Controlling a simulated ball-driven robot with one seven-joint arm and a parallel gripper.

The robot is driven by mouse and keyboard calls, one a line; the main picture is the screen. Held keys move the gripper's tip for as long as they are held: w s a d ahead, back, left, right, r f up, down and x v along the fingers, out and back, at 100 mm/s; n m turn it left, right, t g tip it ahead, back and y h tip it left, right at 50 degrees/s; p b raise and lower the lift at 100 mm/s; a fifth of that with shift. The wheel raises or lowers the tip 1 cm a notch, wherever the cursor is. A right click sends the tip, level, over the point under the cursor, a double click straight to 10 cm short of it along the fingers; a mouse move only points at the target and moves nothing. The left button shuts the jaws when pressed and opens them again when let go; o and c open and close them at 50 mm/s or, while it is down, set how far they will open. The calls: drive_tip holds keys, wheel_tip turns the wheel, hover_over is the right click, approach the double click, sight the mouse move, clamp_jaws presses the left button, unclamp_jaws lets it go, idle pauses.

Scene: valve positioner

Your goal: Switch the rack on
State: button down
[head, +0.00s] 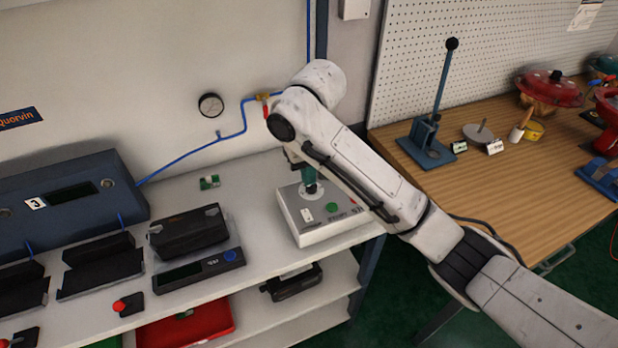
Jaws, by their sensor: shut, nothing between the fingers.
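The rack is likely the blue panel (62,198) at the left, with a dark display, small round knobs and a label reading 3. A white control box (322,230) stands on the bench, with a green button (332,206), a small white switch-like part (307,214) and a red spot near its right edge. My gripper (312,189) points down from the arm's end over the back of this box, close to a pale round part on it. Its fingers are dark, small and shut on nothing. My arm partly covers it, and I cannot tell whether it touches the box.
A gauge (210,105) and blue tubing run along the wall. A wooden table (480,190) with a lever press (437,110) stands at right.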

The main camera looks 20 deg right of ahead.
sight(306, 209)
drive_tip(key=f, duration=0.3)
drive_tip(key=w+f, duration=0.1)
drive_tip(key=f, duration=0.3)
drive_tip(key=f+p, duration=0.1)
drive_tip(key=f, duration=0.3)
drive_tip(key=shift+w, duration=0.3)
drive_tip(key=shift+w+f, duration=0.1)
drive_tip(key=shift+w+f, duration=0.1)
drive_tip(key=shift+w, duration=0.05)
drive_tip(key=shift+s+d+r, duration=0.1)
drive_tip(key=shift+s+r, duration=0.2)
drive_tip(key=shift+w+f, duration=0.2)
drive_tip(key=shift+s+r+p, duration=0.35)
drive_tip(key=shift+s+p, duration=0.3)
drive_tip(key=shift+p, duration=0.1)
drive_tip(key=shift+s, duration=0.2)
